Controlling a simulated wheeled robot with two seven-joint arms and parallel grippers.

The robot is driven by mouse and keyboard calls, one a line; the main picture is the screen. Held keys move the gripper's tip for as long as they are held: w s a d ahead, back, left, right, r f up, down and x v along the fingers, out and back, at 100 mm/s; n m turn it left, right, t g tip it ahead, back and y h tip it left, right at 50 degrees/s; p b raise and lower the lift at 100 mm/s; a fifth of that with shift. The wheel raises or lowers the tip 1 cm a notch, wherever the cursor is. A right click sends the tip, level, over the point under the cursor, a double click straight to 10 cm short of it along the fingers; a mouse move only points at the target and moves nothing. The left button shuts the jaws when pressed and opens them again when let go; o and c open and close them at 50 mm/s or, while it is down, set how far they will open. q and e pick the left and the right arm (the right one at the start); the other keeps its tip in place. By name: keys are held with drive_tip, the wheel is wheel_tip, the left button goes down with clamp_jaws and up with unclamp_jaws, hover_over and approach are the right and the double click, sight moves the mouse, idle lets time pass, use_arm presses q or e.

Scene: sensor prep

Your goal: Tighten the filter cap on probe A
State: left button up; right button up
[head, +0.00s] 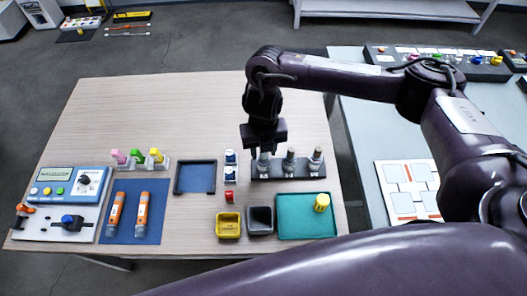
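A dark rack (303,170) on the wooden table holds several upright grey probes in a row. The middle probe (290,158) and the right probe (316,158) show clearly. My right gripper (264,150) points down over the leftmost probe (264,165), with its fingers at or just above the probe's top. The gripper body hides the top of that probe, so I cannot tell whether the fingers touch or grip a cap. Labels telling which probe is A are not readable. My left gripper is out of view.
Left of the rack are small blue-and-white items (230,157) and a blue-lined tray (195,178). In front are a red piece (229,197), a yellow bin (228,226), a grey bin (261,221) and a teal tray (290,228) with a yellow cylinder (321,203). The table's back left is clear.

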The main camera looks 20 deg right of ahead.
drive_tip(key=c, duration=0.6)
drive_tip(key=shift+r+m+p, duration=0.1)
drive_tip(key=shift+m+p, duration=0.75)
drive_tip(key=shift+m, duration=0.05)
drive_tip(key=shift+m+p, duration=1.85)
drive_tip(key=shift+m, duration=0.35)
drive_tip(key=shift+m+p, duration=2.55)
drive_tip(key=shift+m, duration=0.15)
drive_tip(key=shift+m+p, duration=1.85)
drive_tip(key=shift+m, duration=0.15)
drive_tip(key=shift+w+m+p, duration=0.1)
drive_tip(key=shift+m+p, duration=0.4)
drive_tip(key=shift+m, duration=0.2)
